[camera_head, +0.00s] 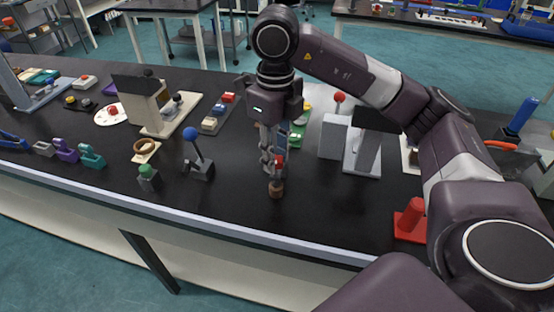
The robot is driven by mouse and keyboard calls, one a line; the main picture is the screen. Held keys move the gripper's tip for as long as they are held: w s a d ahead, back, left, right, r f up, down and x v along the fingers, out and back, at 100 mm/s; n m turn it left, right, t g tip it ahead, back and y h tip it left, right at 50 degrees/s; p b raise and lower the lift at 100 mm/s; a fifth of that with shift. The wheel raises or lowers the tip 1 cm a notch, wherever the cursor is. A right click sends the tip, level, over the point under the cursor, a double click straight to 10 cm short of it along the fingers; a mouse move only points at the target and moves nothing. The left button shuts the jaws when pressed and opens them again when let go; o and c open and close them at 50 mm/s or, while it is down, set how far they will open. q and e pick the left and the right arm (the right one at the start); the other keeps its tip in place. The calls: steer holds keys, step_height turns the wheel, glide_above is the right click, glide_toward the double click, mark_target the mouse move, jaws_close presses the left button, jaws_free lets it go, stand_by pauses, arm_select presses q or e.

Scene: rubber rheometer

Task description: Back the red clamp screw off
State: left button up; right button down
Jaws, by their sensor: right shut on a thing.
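My right gripper (272,160) reaches straight down from above near the table's front middle. Its fingers are shut on a small red part, which I take to be the red clamp screw (280,161). The fingers hide much of it. A small brown, round piece (276,189) stands on the black table just below the fingertips. I cannot tell whether the red part and this piece are joined. My left gripper is not in view.
A blue-knobbed lever (191,134) and a green-topped block (147,171) stand to the left. A grey-white instrument (364,154) stands to the right, and a red post on a red base (411,217) is at the front right. The black table (330,215) is clear between.

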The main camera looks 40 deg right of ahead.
steer(key=n, duration=0.3)
stand_by(0.4)
steer(key=n, duration=0.4)
steer(key=shift+b, duration=0.4)
steer(key=shift+n, duration=0.4)
steer(key=shift+f+n, duration=0.1)
steer(key=shift+n, duration=0.4)
steer(key=n, duration=0.3)
steer(key=shift+n, duration=0.3)
